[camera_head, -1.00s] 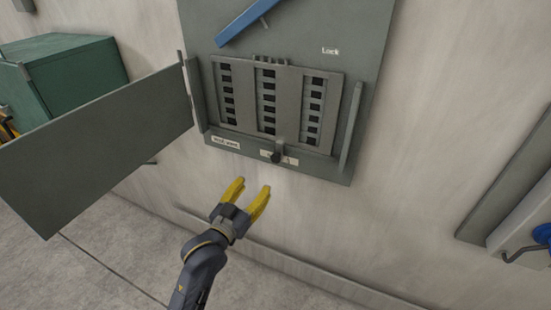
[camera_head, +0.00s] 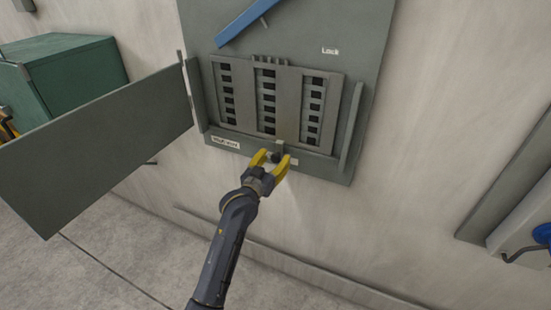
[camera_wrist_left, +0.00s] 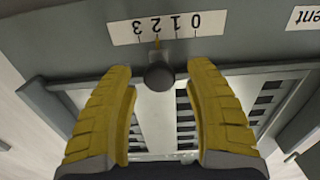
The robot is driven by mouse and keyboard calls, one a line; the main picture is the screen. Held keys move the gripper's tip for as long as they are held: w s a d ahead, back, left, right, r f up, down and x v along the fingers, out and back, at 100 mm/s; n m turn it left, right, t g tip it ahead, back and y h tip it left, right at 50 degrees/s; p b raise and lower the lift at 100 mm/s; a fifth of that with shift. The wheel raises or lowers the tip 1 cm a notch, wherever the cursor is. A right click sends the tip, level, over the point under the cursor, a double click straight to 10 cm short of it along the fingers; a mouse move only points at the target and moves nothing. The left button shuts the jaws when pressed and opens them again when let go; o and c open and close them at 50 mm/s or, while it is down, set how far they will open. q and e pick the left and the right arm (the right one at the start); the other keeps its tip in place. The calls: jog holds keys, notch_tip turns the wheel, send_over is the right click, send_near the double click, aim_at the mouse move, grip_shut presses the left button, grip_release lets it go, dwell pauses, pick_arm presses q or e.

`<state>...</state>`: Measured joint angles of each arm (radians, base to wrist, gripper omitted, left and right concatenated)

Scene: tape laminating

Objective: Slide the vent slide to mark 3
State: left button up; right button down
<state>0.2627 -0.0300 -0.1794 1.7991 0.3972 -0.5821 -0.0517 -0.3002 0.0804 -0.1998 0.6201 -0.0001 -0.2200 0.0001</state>
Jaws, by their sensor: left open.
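The vent slide (camera_head: 291,95) is a grey slatted plate over dark slots on the grey wall panel (camera_head: 352,75). Its dark round knob (camera_head: 276,155) sits at the lower edge and also shows in the left wrist view (camera_wrist_left: 160,76). In the head view the gripper partly hides the scale.
An open grey door (camera_head: 95,150) stands out to the left of the panel. A blue lever (camera_head: 250,20) is above the slide. A green box (camera_head: 75,75) is at far left, and a grey box with a blue part (camera_head: 520,220) at right. The wall below is clear.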

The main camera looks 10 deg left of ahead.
pick_arm(q)
jog(key=shift+w+d, duration=0.1)
jog(key=shift+w, duration=0.2)
grip_shut()
dwell(0.4)
